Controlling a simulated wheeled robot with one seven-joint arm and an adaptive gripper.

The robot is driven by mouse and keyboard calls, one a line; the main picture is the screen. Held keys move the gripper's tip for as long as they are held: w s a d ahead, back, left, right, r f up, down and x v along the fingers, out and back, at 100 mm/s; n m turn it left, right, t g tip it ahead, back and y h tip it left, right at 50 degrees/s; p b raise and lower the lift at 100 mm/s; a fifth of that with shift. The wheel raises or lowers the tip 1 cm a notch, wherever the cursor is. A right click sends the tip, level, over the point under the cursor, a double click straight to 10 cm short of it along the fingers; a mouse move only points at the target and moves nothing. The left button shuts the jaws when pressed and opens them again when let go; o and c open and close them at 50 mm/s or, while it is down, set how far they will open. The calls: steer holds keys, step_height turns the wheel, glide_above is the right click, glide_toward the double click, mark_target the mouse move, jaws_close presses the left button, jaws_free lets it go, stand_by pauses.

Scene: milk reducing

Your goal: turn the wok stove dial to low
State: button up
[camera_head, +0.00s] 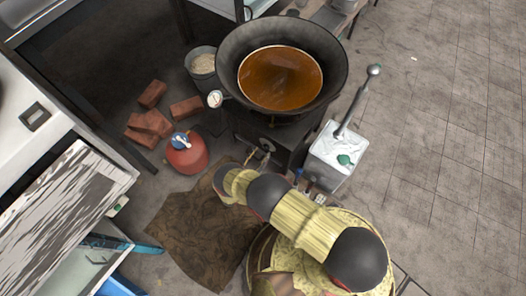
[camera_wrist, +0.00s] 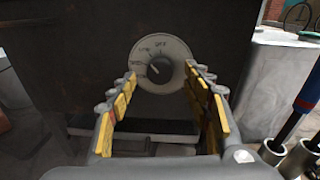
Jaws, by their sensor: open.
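The dial (camera_wrist: 159,69) is a round pale plate with a grey knob on the stove's dark front (camera_wrist: 75,50). Small lettering runs along its top and left, with OFF near the top; a light mark on the knob points to the upper left, but the exact setting is hard to read. My gripper (camera_wrist: 161,76) is open, with yellow-padded fingers on either side of the dial; contact with the knob cannot be told. In the head view the stove (camera_head: 285,143) carries a black wok (camera_head: 335,62) of brown liquid, and my gripper (camera_head: 258,156) is at its front.
A red canister (camera_head: 187,157) and several bricks (camera_head: 150,122) stand left of the stove, with a bucket (camera_head: 203,68) behind. A metal box with a lever (camera_head: 338,150) stands close on the right. A brown mat (camera_head: 190,235) lies in front.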

steer(key=v, duration=0.9)
